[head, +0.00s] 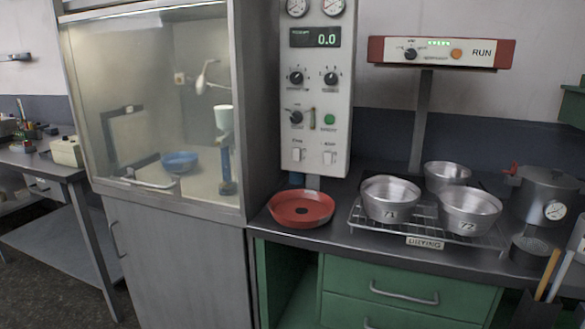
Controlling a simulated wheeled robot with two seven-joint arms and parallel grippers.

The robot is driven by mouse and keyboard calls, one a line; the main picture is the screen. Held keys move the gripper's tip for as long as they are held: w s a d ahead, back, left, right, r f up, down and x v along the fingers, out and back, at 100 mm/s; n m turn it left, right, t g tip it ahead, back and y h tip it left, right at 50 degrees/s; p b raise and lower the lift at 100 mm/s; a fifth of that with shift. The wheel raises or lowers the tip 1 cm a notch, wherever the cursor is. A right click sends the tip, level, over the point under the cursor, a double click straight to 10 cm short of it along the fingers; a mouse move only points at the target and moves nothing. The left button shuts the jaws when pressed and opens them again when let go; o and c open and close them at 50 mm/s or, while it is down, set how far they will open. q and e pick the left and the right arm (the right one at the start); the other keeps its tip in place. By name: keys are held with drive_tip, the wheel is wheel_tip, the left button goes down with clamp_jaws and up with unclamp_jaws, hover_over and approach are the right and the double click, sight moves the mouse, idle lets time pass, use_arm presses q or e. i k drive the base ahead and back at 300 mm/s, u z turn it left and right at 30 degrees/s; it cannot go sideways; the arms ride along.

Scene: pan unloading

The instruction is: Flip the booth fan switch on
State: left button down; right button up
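The booth (120,100) is a glass-fronted cabinet at the left of the head view. Near the panel's bottom are two white rocker switches, a left one (297,154) and a right one (328,157). Their labels are too small to read surely, so I cannot tell which is the fan's or how each is set. Neither of my grippers is in view.
A red pan (302,208) sits on the counter below the panel. Several metal pans, including pan 71 (390,198) and pan 72 (470,210), stand on a wire drying rack (480,243). A metal pot (545,190) is at right.

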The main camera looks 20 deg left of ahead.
sight(296, 152)
drive_tip(key=u, duration=1.05)
drive_tip(key=i, duration=0.65)
drive_tip(key=z, duration=0.4)
